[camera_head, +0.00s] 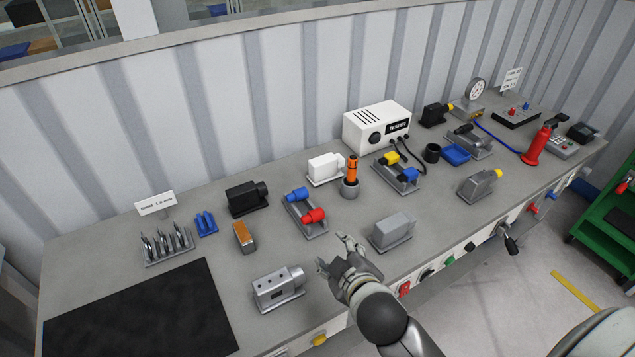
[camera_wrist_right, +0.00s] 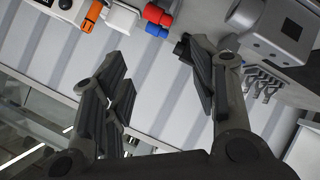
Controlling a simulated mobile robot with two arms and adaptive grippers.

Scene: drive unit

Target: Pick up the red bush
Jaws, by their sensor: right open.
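The red bush (camera_head: 314,216) is a short red cylinder at the near end of a grey holder (camera_head: 305,228), with a blue bush (camera_head: 297,194) behind it. In the right wrist view the red bush (camera_wrist_right: 152,13) shows at the top edge, next to blue (camera_wrist_right: 157,29). My right gripper (camera_head: 336,251) is open and empty, in front of the holder and a little right of the red bush, apart from it. Its spread fingers also show in the right wrist view (camera_wrist_right: 158,68). My left gripper is not in view.
A silver block (camera_head: 277,289) stands left of my right gripper and a grey block (camera_head: 392,231) close on its right. An orange-handled tool in a cup (camera_head: 351,178) and a white block (camera_head: 325,168) stand behind. A black mat (camera_head: 140,318) lies at the left.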

